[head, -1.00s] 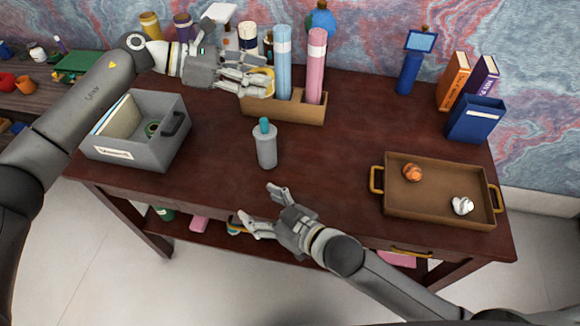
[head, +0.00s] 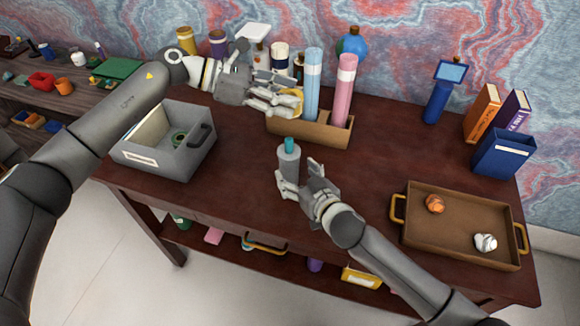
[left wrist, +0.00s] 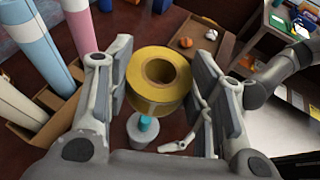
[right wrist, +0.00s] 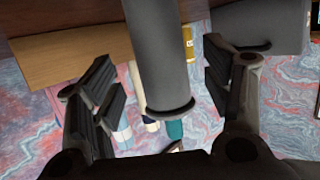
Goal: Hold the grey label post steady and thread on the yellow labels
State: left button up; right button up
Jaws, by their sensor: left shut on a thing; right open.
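The grey label post (head: 289,165) with a teal tip (head: 289,143) stands upright on the desk, left of the desk's middle. My right gripper (head: 298,174) is open with its fingers on either side of the post. In the right wrist view the post (right wrist: 157,55) runs between the fingers with gaps on both sides. My left gripper (head: 284,98) is shut on a yellow label roll (left wrist: 160,103), held in the air near the tube holder. In the left wrist view the roll's hole shows, and the post (left wrist: 145,137) appears just below it. No roll is seen on the post.
A wooden holder (head: 310,132) with a blue tube and a pink tube stands behind the post. A grey file box (head: 165,160) is at the left. A brown tray (head: 460,222) with an orange and a white lump is at the right.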

aim_at(294, 172)
jog(key=shift+x, duration=2.5)
jog(key=c, duration=1.2)
pick_arm(q)
jog(key=f+n+t, duration=0.1)
jog(key=f, duration=0.1)
jog(key=f+n+t+y, duration=0.1)
jog(key=f+n+t, duration=0.2)
jog(key=t, duration=0.1)
jog(key=shift+s+f, duration=0.3)
jog(key=shift+f, duration=0.1)
